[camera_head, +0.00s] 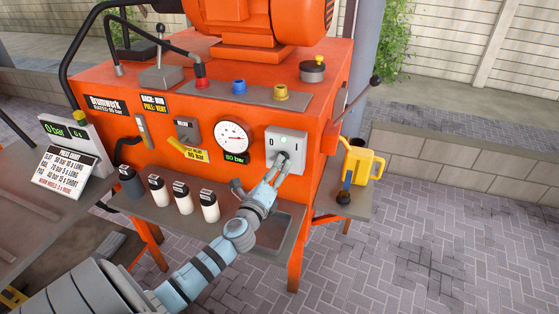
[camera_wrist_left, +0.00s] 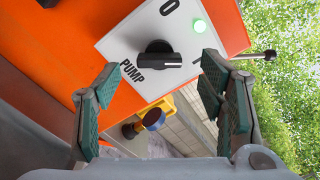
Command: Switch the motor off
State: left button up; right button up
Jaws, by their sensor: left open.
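The motor switch is a black rotary knob (camera_wrist_left: 160,59) on a pale panel (camera_wrist_left: 132,52) marked PUMP, O and I. Its white pointer line faces the I mark. A green lamp (camera_wrist_left: 200,26) on the panel is lit; the lamp (camera_head: 284,140) also shows in the head view. My left gripper (camera_wrist_left: 159,78) is open, with one green-padded finger on each side of the knob in the wrist view. In the head view my left gripper (camera_head: 281,164) is in front of the panel and partly covers the knob. I cannot tell whether it touches. My right gripper is out of view.
The orange machine (camera_head: 110,81) carries a pressure gauge (camera_head: 233,137), several levers and coloured caps. Several white-bodied bottles stand on the ledge below. A yellow jug (camera_head: 362,165) stands on the side shelf (camera_head: 325,203) right of the panel.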

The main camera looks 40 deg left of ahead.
pick_arm(q)
jog(key=x, duration=0.5)
jog(key=shift+f, duration=0.1)
jog(key=shift+c, duration=0.5)
jog(key=c, duration=1.1)
jog(key=shift+o, duration=0.2)
